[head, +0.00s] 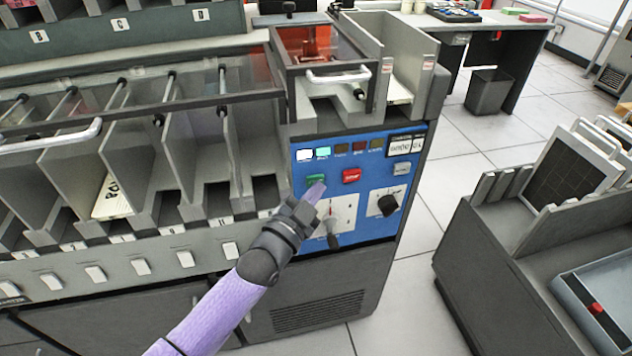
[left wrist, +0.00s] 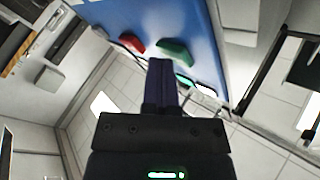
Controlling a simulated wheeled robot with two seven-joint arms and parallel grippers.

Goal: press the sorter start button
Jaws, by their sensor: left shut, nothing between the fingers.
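The sorter's blue control panel (head: 366,228) faces me at the right end of the machine. A green button (head: 316,179) sits on its upper left, with a red button (head: 351,175) to its right. My left gripper (head: 317,190) is shut and empty, its fingertips just at the lower edge of the green button. In the left wrist view, the closed fingers (left wrist: 161,72) point towards the panel beside the green button (left wrist: 176,52), near the red button (left wrist: 132,43). I cannot tell whether they touch it. My right gripper is not in view.
A dark knob (head: 388,204) and a lever switch (head: 333,238) sit below the buttons. A row of indicator lamps (head: 340,150) is above. Sorter pockets (head: 140,180) stretch left; one holds a card stack (head: 112,198). Another machine (head: 500,240) stands right, across open floor.

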